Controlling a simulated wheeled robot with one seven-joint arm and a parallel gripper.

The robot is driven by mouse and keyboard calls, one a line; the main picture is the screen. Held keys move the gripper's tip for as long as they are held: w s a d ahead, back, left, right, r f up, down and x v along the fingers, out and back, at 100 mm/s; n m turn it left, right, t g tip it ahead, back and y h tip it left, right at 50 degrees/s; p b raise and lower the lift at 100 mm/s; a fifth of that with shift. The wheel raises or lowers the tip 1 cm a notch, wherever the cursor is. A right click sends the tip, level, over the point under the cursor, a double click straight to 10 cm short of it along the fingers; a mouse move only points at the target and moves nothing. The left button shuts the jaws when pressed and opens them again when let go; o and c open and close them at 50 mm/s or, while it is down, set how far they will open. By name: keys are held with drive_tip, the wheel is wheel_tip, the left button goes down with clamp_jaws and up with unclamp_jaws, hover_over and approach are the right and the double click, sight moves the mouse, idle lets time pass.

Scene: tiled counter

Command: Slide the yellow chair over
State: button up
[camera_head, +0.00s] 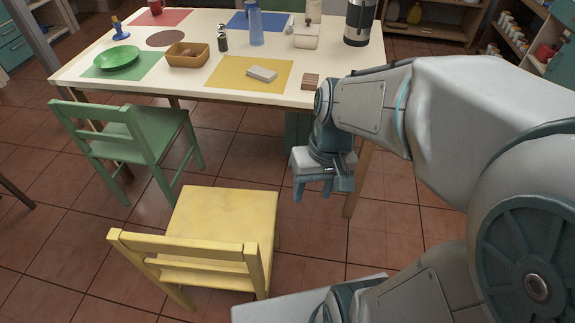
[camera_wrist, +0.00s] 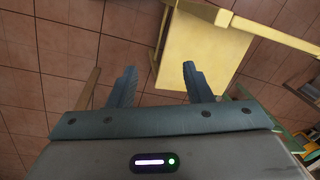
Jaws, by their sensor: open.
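The yellow chair (camera_head: 226,222) stands upright on the floor in front of the table in the head view. Its backrest (camera_head: 185,255) is toward the bottom of the picture and its seat toward the table. My gripper (camera_head: 312,193) is right of the seat, near the table's front edge, pointing down. In the wrist view my gripper (camera_wrist: 160,80) shows two spread fingers with nothing between them. The yellow chair (camera_wrist: 202,52) shows there beyond the fingers, apart from them as far as I can tell.
A green chair (camera_head: 140,138) stands left of the yellow one. The white table (camera_head: 338,72) holds coloured mats, a green plate (camera_head: 117,58), a wooden tray (camera_head: 188,61) and a blue bottle (camera_head: 256,24). Tiled floor (camera_head: 60,240) is clear at the left. Shelves (camera_head: 440,22) stand behind.

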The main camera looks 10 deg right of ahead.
drive_tip(key=w+a+f+g+y+b, duration=0.1)
drive_tip(key=w+f+y+b, duration=0.15)
drive_tip(key=f, duration=0.35)
drive_tip(key=w+a+f+g+y+b, duration=0.1)
drive_tip(key=f+g+y+b, duration=0.1)
drive_tip(key=f+b, duration=0.35)
drive_tip(key=m+t+y+b, duration=0.5)
drive_tip(key=t+y+b, duration=0.5)
drive_tip(key=b, duration=0.4)
approach(263, 218)
drive_tip(key=s+d+f, duration=0.1)
drive_tip(key=d+f, duration=0.1)
drive_tip(key=d, duration=0.2)
drive_tip(key=shift+a+r, duration=0.2)
drive_tip(key=shift+r, duration=0.05)
drive_tip(key=b+x, duration=0.1)
drive_tip(key=x, duration=0.3)
drive_tip(key=b+x, duration=0.1)
drive_tip(key=x, duration=0.4)
drive_tip(key=b+x, duration=0.1)
drive_tip(key=x, duration=0.3)
drive_tip(key=shift+w+a+r, duration=0.2)
drive_tip(key=shift+a+r, duration=0.05)
drive_tip(key=shift+a, duration=0.15)
clamp_jaws()
